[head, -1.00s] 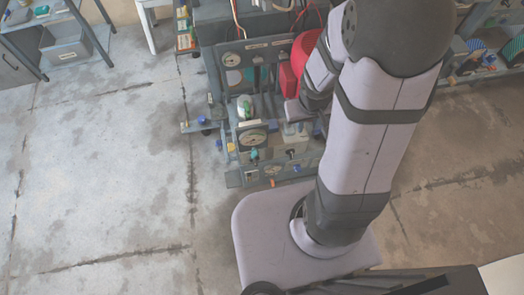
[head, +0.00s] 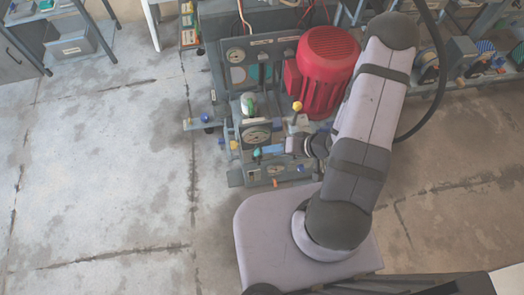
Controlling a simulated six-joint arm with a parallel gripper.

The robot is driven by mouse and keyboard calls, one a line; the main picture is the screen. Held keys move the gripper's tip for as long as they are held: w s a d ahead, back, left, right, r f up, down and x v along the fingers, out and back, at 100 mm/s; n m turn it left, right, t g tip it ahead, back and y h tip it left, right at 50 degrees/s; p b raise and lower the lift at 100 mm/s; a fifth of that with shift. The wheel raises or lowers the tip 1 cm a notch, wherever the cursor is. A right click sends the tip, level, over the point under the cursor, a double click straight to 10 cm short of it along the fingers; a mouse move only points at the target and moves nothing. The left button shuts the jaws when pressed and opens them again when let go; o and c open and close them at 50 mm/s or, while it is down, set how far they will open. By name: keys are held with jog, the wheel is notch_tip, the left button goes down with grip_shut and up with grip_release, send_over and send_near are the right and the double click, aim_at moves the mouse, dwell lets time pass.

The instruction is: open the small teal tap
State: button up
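The small teal tap (head: 257,153) is on the front of the press, just below a round gauge (head: 256,136). It is only a few pixels wide, so its handle's angle is unclear. My gripper (head: 281,148) is low at the press front, just right of the tap, and points left towards it. Its fingertips are too small to make out; I cannot tell whether they touch the tap or are open or shut.
A large red motor (head: 327,72) stands behind my arm. A yellow-knobbed lever (head: 297,106) rises close behind my gripper. A green-and-white part (head: 248,104), a blue knob (head: 205,118) and an orange knob (head: 275,182) are nearby. The floor at left (head: 100,180) is clear.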

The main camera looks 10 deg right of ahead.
aim_at(258, 151)
jog(key=shift+b+x, duration=0.5)
jog(key=shift+x, duration=3.1)
grip_shut()
